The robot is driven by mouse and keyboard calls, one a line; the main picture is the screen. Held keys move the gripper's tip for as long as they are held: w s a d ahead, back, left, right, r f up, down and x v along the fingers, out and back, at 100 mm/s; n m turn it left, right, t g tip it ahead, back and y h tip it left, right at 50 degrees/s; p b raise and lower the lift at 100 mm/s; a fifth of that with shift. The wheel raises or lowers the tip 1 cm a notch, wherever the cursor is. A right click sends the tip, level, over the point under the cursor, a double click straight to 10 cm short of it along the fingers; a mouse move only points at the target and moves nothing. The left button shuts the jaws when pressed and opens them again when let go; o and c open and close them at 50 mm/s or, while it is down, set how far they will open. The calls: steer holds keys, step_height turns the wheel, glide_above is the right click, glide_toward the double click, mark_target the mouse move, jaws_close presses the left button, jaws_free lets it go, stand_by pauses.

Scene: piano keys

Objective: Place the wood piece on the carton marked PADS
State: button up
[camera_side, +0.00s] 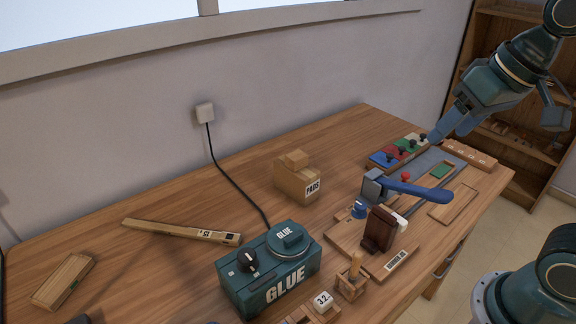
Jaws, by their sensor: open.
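The carton marked PADS (284,183) is a small tan box on the table, left of the middle workstation. A small light wood piece (296,158) sits on its top, toward the back edge, and appears to rest directly on it. My gripper (498,128) is at the upper right, above the right end of the table, well away from the carton. Its teal fingers are spread wide and nothing shows between them.
A dark green GLUE box (270,283) stands in front of the carton. A wooden station with a blue-handled lever (413,188) and a brown block (378,229) is to the right. Colored pads (398,152) lie behind it.

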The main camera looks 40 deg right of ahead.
steer(key=s+f, duration=0.1)
steer(key=s+f+n, duration=0.1)
steer(key=s, duration=0.1)
steer(key=s+f+n, duration=0.1)
steer(key=s, duration=0.1)
steer(key=shift+t, duration=0.3)
steer(key=shift+w, duration=0.1)
stand_by(0.9)
